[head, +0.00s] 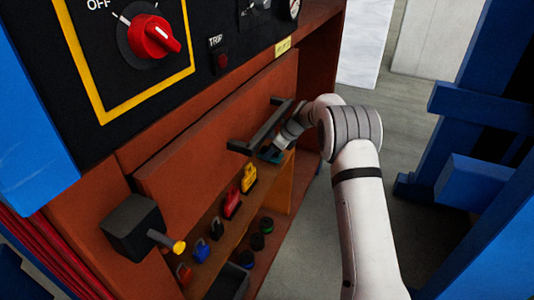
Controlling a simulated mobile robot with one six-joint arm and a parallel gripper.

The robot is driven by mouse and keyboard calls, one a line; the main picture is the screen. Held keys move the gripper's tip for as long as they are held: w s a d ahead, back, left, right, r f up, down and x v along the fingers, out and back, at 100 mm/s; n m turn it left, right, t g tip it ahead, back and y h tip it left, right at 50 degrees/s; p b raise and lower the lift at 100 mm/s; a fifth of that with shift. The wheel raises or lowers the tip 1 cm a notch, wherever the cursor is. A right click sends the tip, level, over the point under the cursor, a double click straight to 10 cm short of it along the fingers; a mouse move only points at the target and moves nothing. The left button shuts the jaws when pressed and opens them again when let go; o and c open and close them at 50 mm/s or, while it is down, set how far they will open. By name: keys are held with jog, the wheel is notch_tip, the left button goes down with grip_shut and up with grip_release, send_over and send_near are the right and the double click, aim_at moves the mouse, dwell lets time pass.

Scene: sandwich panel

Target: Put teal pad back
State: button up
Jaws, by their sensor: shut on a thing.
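A small teal thing, which looks like the teal pad (270,155), shows at the tip of my arm, at the far end of the upper shelf in the orange-brown cabinet. My gripper (275,147) is shut on it. The fingers are small and partly hidden by my wrist, so the exact grip is unclear. Whether the teal pad touches the shelf (228,238) cannot be told.
A long dark bar handle (260,128) on the cabinet front is close to my gripper. A black box with a yellow-tipped lever (135,228) sticks out at left. Several dark round items (257,241) lie on the lower shelf. Blue frames (480,185) stand at right.

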jog(key=shift+w+a+f, duration=0.1)
jog(key=shift+w+a, duration=0.1)
jog(key=shift+a, duration=0.3)
jog(key=shift+w+a, duration=0.15)
jog(key=shift+a, duration=0.35)
jog(key=shift+d+f+b, duration=0.15)
jog(key=shift+f+b, duration=0.2)
jog(key=shift+f, duration=0.3)
jog(key=shift+f, duration=0.1)
jog(key=o, duration=0.9)
jog(key=p+v, duration=0.2)
jog(key=v, duration=1)
jog(key=shift+p, duration=0.35)
